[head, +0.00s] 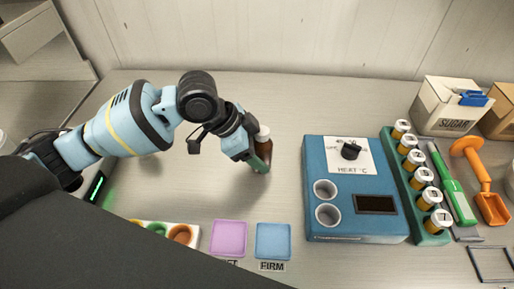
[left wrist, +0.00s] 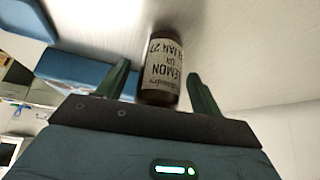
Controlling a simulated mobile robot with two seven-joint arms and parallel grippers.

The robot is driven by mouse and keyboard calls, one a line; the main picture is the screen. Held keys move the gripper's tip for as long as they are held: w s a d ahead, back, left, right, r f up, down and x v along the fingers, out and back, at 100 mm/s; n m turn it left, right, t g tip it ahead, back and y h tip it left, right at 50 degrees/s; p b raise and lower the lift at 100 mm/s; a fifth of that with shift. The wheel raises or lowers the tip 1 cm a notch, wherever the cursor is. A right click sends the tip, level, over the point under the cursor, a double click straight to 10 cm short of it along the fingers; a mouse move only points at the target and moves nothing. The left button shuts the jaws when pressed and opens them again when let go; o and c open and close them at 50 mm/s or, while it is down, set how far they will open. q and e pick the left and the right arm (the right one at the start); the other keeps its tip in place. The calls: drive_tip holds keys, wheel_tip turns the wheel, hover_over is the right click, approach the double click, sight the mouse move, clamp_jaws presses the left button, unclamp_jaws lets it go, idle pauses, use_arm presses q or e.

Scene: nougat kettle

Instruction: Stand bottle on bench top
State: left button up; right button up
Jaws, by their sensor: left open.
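A small brown bottle (head: 263,150) with a whitish cap is at the middle of the bench top (head: 210,185), left of the blue heater box. It looks upright with its cap up. Its pale label, reading LEMON, shows in the left wrist view (left wrist: 160,68). My left gripper (head: 257,163) is open at the bottle. In the left wrist view its two green fingers (left wrist: 158,88) stand either side of the bottle, with a gap on each side. The gripper partly hides the bottle's lower part in the head view. My right gripper is not in view.
The blue heater box (head: 320,220) with two wells stands just right of the bottle. A green rack (head: 432,236) of several capped vials is beyond it. Purple (head: 229,238) and blue (head: 273,240) pads lie in front. The bench behind the bottle is clear.

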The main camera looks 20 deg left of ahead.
use_arm(q)
drive_tip(key=shift+r, duration=0.1)
drive_tip(key=p+v, duration=0.1)
drive_tip(key=v, duration=1.1)
drive_tip(key=shift+s, duration=0.1)
